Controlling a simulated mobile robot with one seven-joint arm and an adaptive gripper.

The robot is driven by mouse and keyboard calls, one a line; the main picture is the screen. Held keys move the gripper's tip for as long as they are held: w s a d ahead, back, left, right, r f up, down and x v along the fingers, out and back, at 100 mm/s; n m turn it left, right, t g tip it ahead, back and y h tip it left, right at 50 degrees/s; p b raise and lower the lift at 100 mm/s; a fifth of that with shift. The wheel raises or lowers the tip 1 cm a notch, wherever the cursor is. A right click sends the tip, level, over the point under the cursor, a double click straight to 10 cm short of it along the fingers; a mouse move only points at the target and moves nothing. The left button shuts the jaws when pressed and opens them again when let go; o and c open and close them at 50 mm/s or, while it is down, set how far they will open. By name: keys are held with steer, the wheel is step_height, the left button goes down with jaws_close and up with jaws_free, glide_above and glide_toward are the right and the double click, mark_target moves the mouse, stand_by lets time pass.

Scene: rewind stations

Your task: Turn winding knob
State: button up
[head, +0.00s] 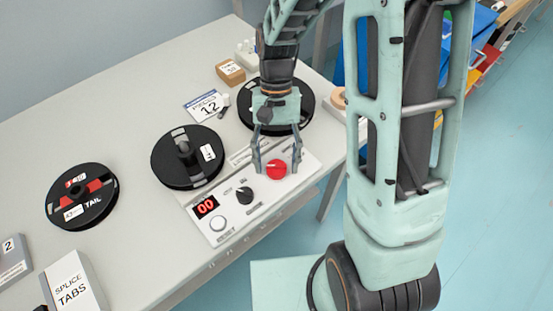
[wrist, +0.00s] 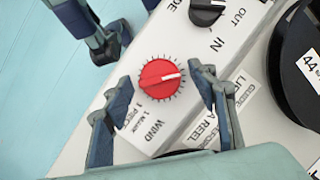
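The winding knob (head: 276,169) is a round red dial with a white pointer line, on the right end of a white control panel (head: 236,216). In the wrist view the red knob (wrist: 160,79) sits within a ring of tick marks, with the word WIND printed beside it. My gripper (head: 277,170) is over the knob with its fingers spread. In the wrist view one finger of my gripper (wrist: 163,92) is on each side of the knob, with visible gaps, so it is open and holds nothing.
A black knob (head: 245,196), a red display reading 00 (head: 205,207) and a round reset button (head: 218,224) are on the same panel. Black reels stand behind the panel (head: 188,158) and at left (head: 82,197). A splice tabs box (head: 72,285) is at the front left.

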steer(key=v, duration=1.2)
stand_by(0.3)
